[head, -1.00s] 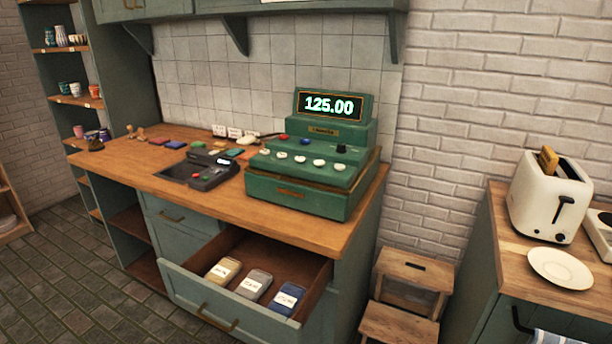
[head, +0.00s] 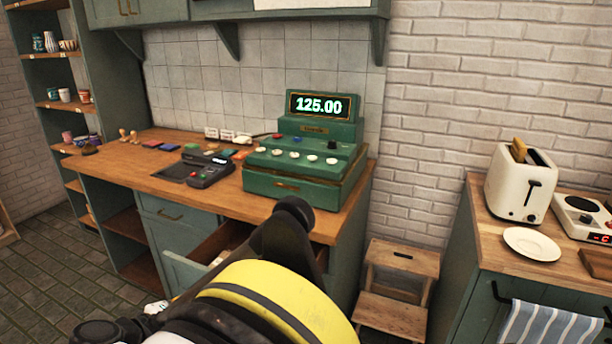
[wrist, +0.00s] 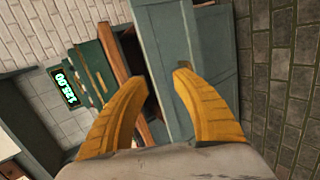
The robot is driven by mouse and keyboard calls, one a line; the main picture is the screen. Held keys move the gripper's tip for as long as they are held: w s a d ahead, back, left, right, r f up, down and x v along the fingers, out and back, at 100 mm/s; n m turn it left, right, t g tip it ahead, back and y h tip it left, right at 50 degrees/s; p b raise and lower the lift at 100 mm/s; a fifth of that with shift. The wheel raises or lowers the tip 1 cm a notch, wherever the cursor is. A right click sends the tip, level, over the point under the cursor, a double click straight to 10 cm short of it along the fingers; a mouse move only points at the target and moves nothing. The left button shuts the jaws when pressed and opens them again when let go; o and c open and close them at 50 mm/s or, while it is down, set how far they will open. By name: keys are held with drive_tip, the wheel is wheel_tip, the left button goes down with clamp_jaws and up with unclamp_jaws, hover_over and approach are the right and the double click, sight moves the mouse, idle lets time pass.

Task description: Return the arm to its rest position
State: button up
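My gripper (wrist: 156,98) shows in the wrist view as two yellow fingers spread apart with nothing between them. Past the fingertips is the open drawer's teal front (wrist: 168,75), seen sideways. In the head view my arm, yellow and black, rises from the bottom centre and covers much of the open drawer (head: 212,250). The gripper itself cannot be made out in the head view. The drawer's contents are mostly hidden behind my arm.
The green cash register (head: 300,165) reads 125.00 on the wooden counter (head: 130,172), beside a card terminal (head: 205,170). A wooden step stool (head: 400,262) stands right of the drawer cabinet. A toaster (head: 520,185) and a white plate (head: 532,244) are on the right counter.

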drive_tip(key=w+d+r+m+g+y, duration=0.15)
drive_tip(key=d+r, duration=0.25)
drive_tip(key=d, duration=0.8)
drive_tip(key=d+r+m+g+y, duration=0.1)
drive_tip(key=d+r+m+g, duration=0.3)
drive_tip(key=d, duration=0.9)
drive_tip(key=s+d+r+m+t+y, duration=0.1)
drive_tip(key=s+d+m, duration=0.5)
drive_tip(key=s+d, duration=0.9)
drive_tip(key=shift+d+r+t+y, duration=0.15)
drive_tip(key=shift+d+t+y, duration=0.4)
drive_tip(key=shift+y, duration=0.7)
